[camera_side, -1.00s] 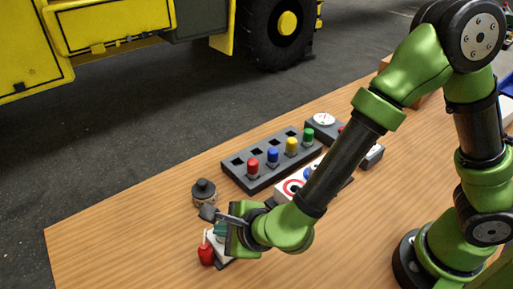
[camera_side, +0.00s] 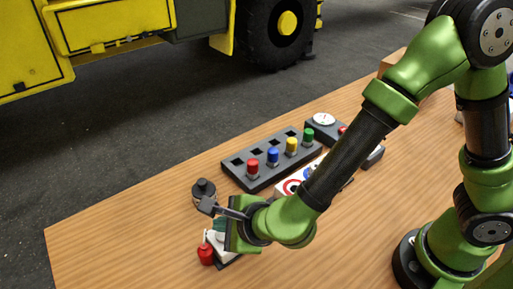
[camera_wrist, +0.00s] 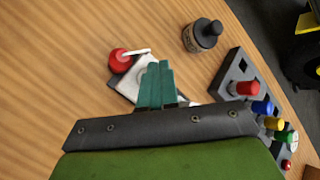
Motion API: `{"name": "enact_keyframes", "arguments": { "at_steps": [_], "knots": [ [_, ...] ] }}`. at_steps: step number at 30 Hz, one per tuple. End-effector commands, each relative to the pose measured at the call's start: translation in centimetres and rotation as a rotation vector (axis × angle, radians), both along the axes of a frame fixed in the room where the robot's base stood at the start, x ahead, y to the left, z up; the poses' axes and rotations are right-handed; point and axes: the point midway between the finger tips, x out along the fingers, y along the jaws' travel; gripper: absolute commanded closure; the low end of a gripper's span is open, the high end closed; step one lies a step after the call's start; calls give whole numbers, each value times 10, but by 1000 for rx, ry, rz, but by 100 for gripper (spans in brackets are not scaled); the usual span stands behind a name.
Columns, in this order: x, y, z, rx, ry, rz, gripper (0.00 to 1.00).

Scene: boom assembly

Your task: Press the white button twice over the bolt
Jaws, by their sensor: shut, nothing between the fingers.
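My gripper (camera_side: 219,229) is at the front left of the table, its teal fingers pointing down over a white part on a dark base (camera_wrist: 129,80). In the wrist view the shut fingers (camera_wrist: 157,66) cover much of this white part. I cannot tell whether the fingertips touch it. In the side view only a little of the white part shows beside the gripper. I cannot make out the button's own shape or a bolt.
A red oil can (camera_side: 205,255) with a white spout stands right beside the white part. A dark round pot (camera_side: 203,191) stands behind. A dark rack (camera_side: 238,168) holds red, blue, yellow and green knobs. A white box with a red ring (camera_side: 291,187) is partly behind my arm.

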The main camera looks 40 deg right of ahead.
Motion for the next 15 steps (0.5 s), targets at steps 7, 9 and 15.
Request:
{"name": "enact_keyframes", "arguments": {
  "at_steps": [7,9,15],
  "knots": [
    [1,0,4,2,-2,-1,100],
    [1,0,10,2,-3,-2,100],
    [1,0,31,3,-3,-2,100]
  ]
}}
